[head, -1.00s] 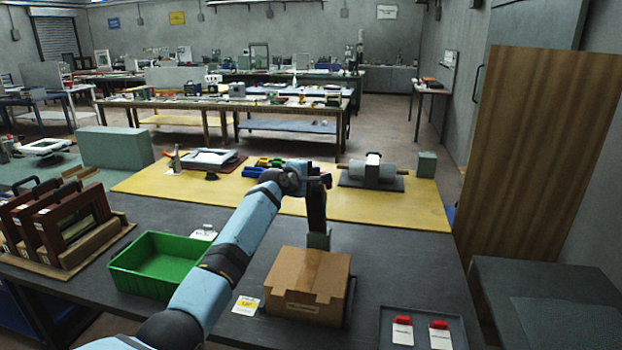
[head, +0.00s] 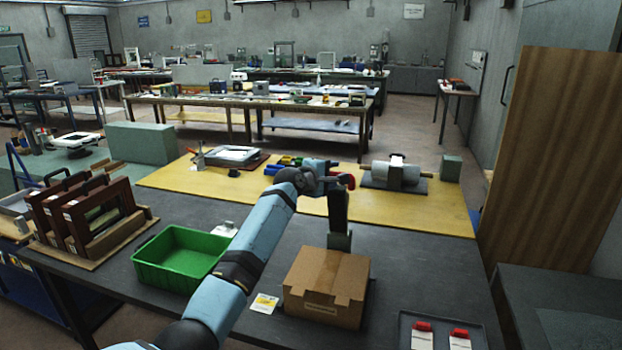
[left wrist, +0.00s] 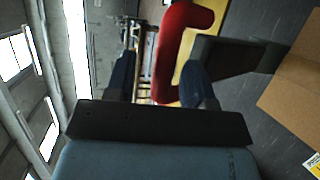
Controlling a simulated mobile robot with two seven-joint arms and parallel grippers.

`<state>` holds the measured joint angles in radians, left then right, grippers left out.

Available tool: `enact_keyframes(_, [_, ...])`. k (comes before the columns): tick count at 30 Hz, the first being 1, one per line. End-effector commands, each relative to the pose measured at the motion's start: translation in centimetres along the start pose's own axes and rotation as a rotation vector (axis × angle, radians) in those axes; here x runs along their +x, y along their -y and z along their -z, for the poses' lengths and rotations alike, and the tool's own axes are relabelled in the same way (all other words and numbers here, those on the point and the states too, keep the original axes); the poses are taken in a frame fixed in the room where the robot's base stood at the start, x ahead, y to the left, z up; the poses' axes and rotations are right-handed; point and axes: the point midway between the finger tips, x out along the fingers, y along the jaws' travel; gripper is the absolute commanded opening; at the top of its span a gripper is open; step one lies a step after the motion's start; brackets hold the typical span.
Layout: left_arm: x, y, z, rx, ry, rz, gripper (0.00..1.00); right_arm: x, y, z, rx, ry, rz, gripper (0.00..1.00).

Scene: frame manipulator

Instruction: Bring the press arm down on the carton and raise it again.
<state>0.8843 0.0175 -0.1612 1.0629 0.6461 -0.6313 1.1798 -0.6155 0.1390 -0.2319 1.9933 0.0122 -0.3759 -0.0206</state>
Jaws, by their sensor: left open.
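The brown carton (head: 326,287) stands closed on the dark bench. Behind it a dark upright bar (head: 338,212), which looks like the raised press arm, rises from a grey block, with a red handle (head: 347,181) at its top. My left gripper (head: 330,181) is at the handle and hides part of it. In the left wrist view the open fingers lie to either side of the red handle (left wrist: 182,40), and I cannot tell whether they touch it. The dark bar (left wrist: 235,54) and the carton (left wrist: 296,85) also show there. My right gripper is out of view.
A green bin (head: 180,262) and a rack of brown frames (head: 88,215) lie left of the carton. A yellow card (head: 264,303) is beside it. A tray with red-topped items (head: 421,334) is at front right. A roller device (head: 395,174) stands on the yellow mat behind.

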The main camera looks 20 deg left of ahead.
Motion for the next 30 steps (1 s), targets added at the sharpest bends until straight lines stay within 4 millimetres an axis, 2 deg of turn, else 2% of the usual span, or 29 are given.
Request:
enact_keyframes(9, [-6.5, 0.1, 0.1, 0.003, -0.001, -0.004, 0.48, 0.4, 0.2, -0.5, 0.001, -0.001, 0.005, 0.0])
enact_keyframes(15, [-9.6, 0.0, 0.1, 0.003, -0.002, -0.002, 0.48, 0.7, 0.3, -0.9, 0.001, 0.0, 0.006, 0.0])
enact_keyframes(21, [-10.8, -0.2, 0.1, 0.003, -0.002, -0.003, 0.48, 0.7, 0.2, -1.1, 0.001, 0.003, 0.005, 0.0])
enact_keyframes(30, [-10.8, 0.0, 0.1, 0.004, -0.002, -0.001, 0.48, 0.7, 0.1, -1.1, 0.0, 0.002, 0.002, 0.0])
